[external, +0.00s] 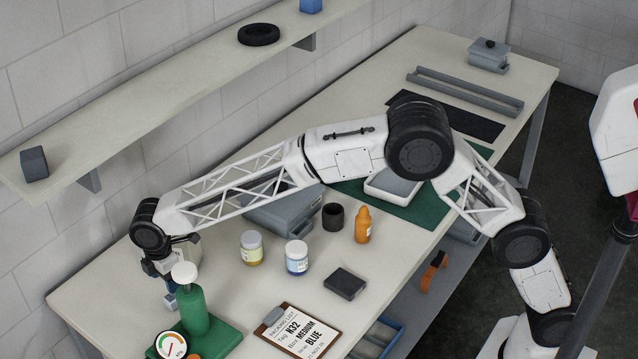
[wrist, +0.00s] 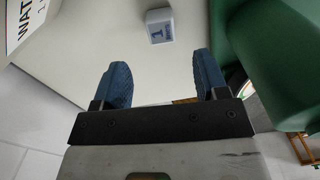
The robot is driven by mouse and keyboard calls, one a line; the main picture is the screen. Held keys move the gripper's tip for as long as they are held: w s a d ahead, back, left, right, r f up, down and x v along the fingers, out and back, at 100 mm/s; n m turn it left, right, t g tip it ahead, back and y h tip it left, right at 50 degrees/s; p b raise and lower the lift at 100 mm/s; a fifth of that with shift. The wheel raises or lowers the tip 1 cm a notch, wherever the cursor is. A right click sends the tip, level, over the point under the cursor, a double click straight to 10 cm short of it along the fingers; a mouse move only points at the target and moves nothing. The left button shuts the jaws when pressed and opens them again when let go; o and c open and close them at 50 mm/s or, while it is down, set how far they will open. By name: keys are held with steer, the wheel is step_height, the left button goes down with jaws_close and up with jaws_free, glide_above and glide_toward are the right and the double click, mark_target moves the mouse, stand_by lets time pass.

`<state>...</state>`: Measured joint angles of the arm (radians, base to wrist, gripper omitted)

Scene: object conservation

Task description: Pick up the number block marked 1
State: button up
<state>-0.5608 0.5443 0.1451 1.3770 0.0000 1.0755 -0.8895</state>
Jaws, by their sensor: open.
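The number block marked 1 (wrist: 160,26) is a small pale block with a blue-edged face showing a 1. In the wrist view it sits on the light tabletop at top centre, beyond my fingertips and apart from them. My gripper (wrist: 161,73) has two blue ridged fingers spread apart with nothing between them. In the external view my gripper (external: 171,299) points down at the near left end of the bench, behind the green bottle. I cannot make out the block in the external view.
A green bottle with a white top (external: 195,309) stands by a gauge (external: 171,346) on a green base; its green body (wrist: 262,60) is close on the right in the wrist view. A lettered white item (wrist: 22,22) is at upper left.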

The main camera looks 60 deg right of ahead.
mark_target(171, 297)
steer(key=shift+f, duration=1.3)
steer(key=shift+f, duration=0.1)
steer(key=shift+s+d+f, duration=0.1)
steer(key=shift+f, duration=2.4)
steer(key=c, duration=1)
